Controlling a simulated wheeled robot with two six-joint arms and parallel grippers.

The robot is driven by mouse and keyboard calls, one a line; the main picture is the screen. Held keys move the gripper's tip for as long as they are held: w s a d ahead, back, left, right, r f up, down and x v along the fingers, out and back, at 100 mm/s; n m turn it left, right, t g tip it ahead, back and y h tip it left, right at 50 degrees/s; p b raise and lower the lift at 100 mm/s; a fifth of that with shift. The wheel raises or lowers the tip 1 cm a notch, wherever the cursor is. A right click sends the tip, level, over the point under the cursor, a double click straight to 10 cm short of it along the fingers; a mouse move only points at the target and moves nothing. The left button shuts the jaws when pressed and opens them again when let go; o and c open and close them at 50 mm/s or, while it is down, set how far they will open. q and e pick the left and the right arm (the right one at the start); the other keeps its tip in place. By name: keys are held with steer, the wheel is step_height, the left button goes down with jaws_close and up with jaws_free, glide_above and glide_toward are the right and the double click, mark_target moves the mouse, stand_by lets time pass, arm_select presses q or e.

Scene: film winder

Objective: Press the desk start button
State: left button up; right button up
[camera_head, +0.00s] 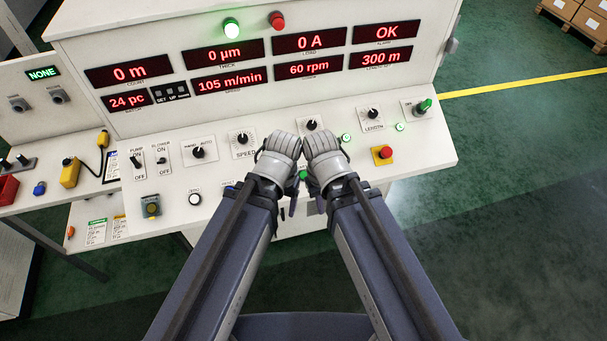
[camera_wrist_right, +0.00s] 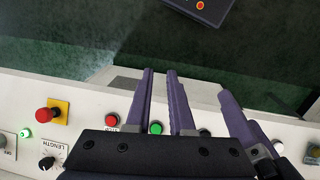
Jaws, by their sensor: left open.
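A green button (camera_head: 303,175) shows on the desk's front panel, in the narrow gap between my two grippers. In the right wrist view the green button (camera_wrist_right: 155,127) shows between my right gripper's purple fingers, beside a red button (camera_wrist_right: 112,120). My left gripper (camera_head: 287,209) is open and empty, left of the green button, over the panel's front edge. My right gripper (camera_head: 316,205) is close to its right; its fingers (camera_wrist_right: 161,85) stand a little apart with nothing between them. The red button is hidden in the head view. I cannot tell whether either gripper touches the panel.
A red mushroom button on a yellow plate (camera_head: 383,154) is to the right. A speed knob (camera_head: 243,139) and a length knob (camera_head: 371,114) sit behind. A white zero button (camera_head: 195,199) is to the left. Green floor (camera_head: 510,180) is clear at right.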

jaws_close()
stand_by(1.0)
